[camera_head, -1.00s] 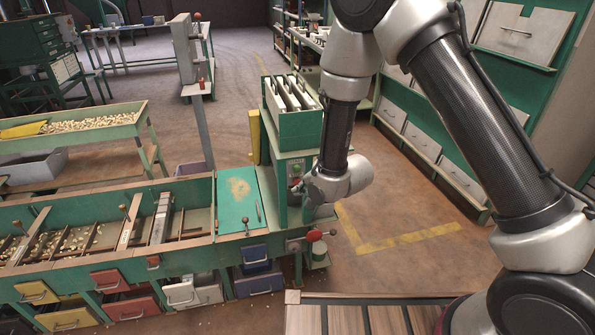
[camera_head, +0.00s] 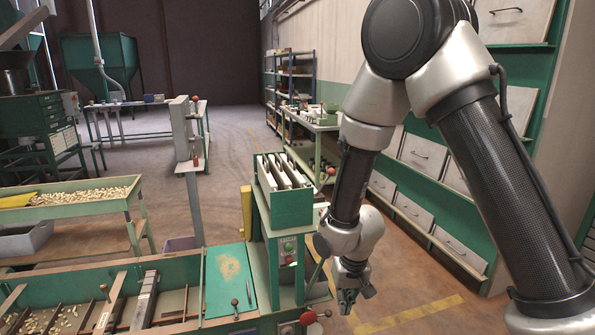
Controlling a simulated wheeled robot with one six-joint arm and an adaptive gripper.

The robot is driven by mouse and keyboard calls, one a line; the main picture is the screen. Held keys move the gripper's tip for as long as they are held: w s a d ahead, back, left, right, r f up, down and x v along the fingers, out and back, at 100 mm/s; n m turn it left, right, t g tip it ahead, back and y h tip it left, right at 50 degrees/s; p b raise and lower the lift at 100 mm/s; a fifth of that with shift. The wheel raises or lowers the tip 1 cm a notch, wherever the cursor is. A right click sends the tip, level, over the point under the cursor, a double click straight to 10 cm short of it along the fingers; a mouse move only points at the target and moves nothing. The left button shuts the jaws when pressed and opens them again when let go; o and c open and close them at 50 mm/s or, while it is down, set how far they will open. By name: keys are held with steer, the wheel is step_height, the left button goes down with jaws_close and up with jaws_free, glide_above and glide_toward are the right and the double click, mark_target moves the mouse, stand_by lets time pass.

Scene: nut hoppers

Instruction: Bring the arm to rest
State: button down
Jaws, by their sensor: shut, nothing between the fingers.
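My arm comes in from the right edge, rises to an elbow at the top and hangs down from there. My gripper (camera_head: 347,304) is at its lower end, pointing down and small in the view. It is shut with nothing held. It hangs in front of the aisle floor, just right of the green machine stand (camera_head: 289,255) with the control buttons. No contact with the stand shows.
A green sorting trough (camera_head: 185,275) with dividers and nuts runs along the lower left. A red knob (camera_head: 308,318) sits at its right end. Cabinets with pale drawers (camera_head: 422,152) line the right wall. Open floor with a yellow line (camera_head: 410,314) lies between.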

steer(key=s+d+r+t, duration=0.1)
steer(key=s+d+r, duration=0.4)
steer(key=d+r, duration=0.3)
steer(key=s+d+r+t, duration=0.1)
steer(key=s+d+r, duration=0.5)
steer(key=r, duration=0.7)
steer(key=s+d+r+m+t, duration=0.1)
steer(key=s+d+r, duration=0.4)
steer(key=d+r, duration=0.5)
steer(key=shift+s+d+r+h, duration=0.2)
steer(key=shift+d+r+h, duration=0.2)
steer(key=shift+r, duration=0.25)
steer(key=shift+a, duration=0.2)
